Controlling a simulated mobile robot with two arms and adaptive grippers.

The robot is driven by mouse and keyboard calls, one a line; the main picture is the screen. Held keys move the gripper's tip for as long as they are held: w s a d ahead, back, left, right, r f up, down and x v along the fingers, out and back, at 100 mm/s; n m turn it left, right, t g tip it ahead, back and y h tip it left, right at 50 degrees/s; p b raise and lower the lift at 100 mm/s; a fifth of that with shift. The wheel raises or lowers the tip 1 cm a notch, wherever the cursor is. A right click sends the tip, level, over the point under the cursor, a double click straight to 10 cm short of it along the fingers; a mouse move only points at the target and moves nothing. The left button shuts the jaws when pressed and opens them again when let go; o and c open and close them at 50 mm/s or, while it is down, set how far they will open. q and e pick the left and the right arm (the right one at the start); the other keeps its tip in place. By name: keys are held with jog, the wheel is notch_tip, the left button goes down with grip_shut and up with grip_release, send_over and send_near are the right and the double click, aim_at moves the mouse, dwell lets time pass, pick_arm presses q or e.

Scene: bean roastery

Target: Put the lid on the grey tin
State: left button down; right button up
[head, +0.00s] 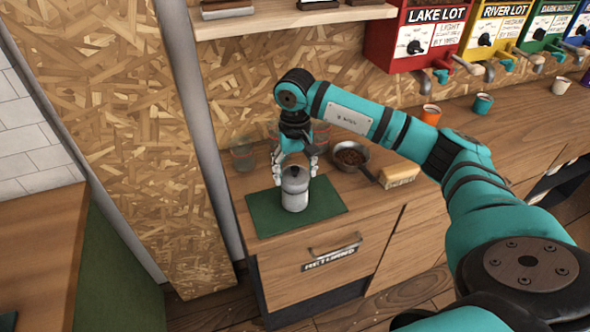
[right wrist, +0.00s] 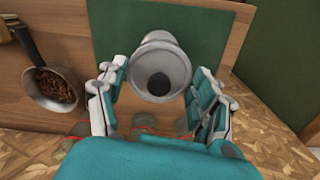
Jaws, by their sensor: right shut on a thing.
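The grey tin (head: 296,199) stands upright on a dark green mat on the counter. Its lid (head: 295,180), grey with a dark knob, is at the top of the tin; I cannot tell whether it is fully seated. In the right wrist view the lid's round top and black knob (right wrist: 158,83) are between the fingers. My right gripper (head: 296,168) comes from above and behind the tin and is shut on the lid; in the right wrist view its fingers (right wrist: 158,98) sit on both sides. My left gripper is not in view.
The green mat (head: 265,216) has bare room beside the tin. Clear glasses (head: 243,157) stand behind at the left. A pan of beans (head: 350,158) and a pale block (head: 399,176) are to the right.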

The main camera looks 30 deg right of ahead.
dwell(0.4)
jog(key=o, duration=1)
jog(key=shift+o, duration=0.7)
jog(key=shift+r, duration=0.15)
jog(key=shift+r+p, duration=1.8)
jog(key=shift+r, duration=1.55)
grip_shut()
